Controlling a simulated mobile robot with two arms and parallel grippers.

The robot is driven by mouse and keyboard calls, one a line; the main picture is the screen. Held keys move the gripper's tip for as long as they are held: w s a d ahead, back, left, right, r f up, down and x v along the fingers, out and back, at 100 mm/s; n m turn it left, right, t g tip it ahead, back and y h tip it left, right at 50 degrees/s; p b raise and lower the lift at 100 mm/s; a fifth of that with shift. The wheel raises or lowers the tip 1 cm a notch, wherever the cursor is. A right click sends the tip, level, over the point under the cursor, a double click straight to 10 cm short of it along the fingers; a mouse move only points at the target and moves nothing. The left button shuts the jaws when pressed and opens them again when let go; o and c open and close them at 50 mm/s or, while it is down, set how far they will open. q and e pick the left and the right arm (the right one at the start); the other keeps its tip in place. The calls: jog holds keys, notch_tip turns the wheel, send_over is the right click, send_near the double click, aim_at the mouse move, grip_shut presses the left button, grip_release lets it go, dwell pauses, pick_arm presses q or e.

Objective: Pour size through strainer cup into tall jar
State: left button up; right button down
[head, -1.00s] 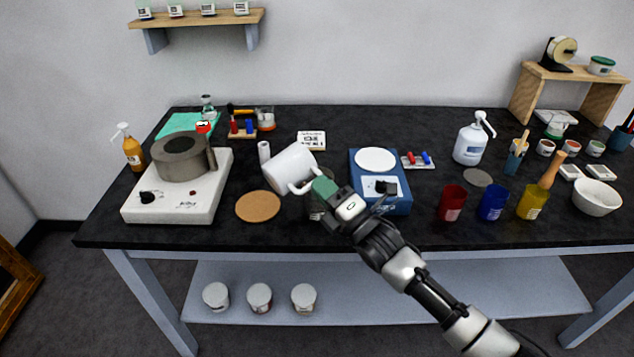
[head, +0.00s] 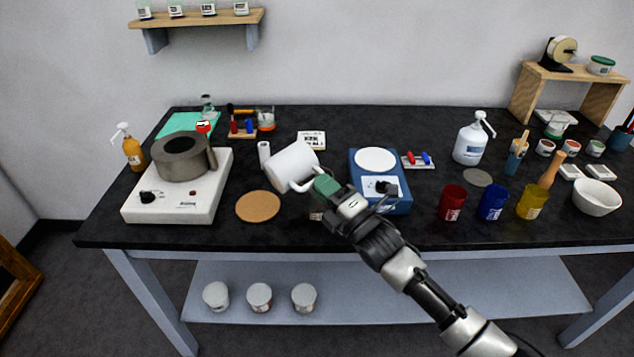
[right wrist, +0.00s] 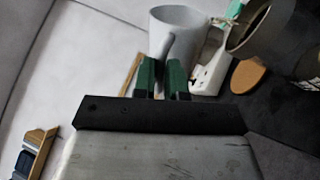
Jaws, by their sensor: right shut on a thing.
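In the right wrist view the green fingertips (right wrist: 163,78) pinch the handle of the mug (right wrist: 172,40). Beside it there, a grey open-rimmed vessel (right wrist: 262,28), perhaps the strainer cup, is cut off by the frame. A dark vessel with a pale label (right wrist: 309,66) shows below it, perhaps the tall jar. In the head view my gripper mostly hides that spot. My left gripper is out of view.
A white hotplate (head: 205,205) bearing a grey ring-shaped pot (head: 182,162) stands left. A round cork mat (head: 258,207) lies between it and my gripper. A blue scale (head: 398,203) is close on the right. Red (head: 452,204), blue (head: 493,204) and yellow (head: 531,203) cups stand further right.

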jog(key=n, duration=0.1)
jog(key=f+n+g+y+b, duration=0.1)
jog(key=n, duration=0.1)
jog(key=s+a+n+b, duration=0.1)
jog(key=shift+f+n+g, duration=0.3)
jog(key=shift+n+g, duration=0.1)
jog(key=shift+w+a+n+g+y, duration=0.1)
jog(key=shift+n+g+y, duration=0.25)
jog(key=shift+n, duration=0.65)
jog(key=shift+r+n+g, duration=0.25)
jog(key=shift+r+n, duration=0.05)
jog(key=shift+n, duration=0.2)
jog(key=shift+r+n, duration=0.1)
jog(key=shift+n, duration=0.3)
